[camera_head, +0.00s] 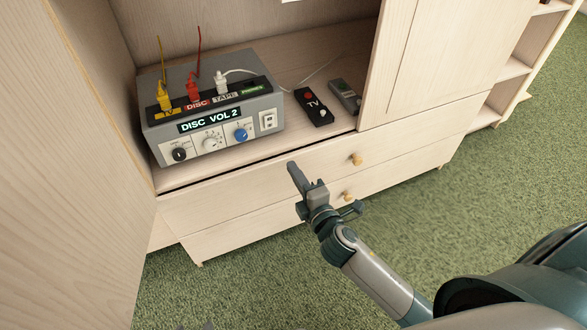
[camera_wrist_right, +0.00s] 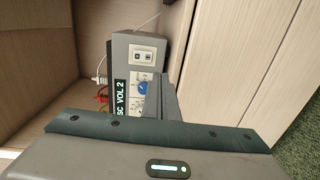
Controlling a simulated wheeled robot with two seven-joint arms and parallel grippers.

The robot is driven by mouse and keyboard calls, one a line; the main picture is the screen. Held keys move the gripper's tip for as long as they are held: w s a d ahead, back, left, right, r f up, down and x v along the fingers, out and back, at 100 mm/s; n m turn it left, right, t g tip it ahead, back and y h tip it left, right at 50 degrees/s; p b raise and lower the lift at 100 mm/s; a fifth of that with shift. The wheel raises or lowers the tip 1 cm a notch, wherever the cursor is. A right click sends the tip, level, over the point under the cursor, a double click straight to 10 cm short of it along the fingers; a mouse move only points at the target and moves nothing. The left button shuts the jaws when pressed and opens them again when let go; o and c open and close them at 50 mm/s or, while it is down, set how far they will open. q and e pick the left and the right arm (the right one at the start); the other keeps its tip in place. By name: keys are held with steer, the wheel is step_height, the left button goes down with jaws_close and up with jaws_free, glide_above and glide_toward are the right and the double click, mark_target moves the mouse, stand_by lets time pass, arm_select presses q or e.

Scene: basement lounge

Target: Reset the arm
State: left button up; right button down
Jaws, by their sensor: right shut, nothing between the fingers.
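My right gripper (camera_head: 293,166) is in front of the wooden cabinet, near the shelf's front edge, shut and empty. Its arm comes in from the lower right. In the right wrist view the shut fingers (camera_wrist_right: 165,95) point toward the grey amplifier (camera_wrist_right: 125,50), apart from it as far as I can tell. The amplifier (camera_head: 212,103) stands on the cabinet shelf and its display reads "DISC VOL 2". Yellow, red and white plugs stand in its top.
Drawers with round knobs (camera_head: 356,159) are below. A large wooden panel (camera_head: 60,180) fills the left side. Green carpet (camera_head: 480,190) lies open at right.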

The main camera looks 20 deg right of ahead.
arm_select(q)
steer(key=shift+f, duration=0.15)
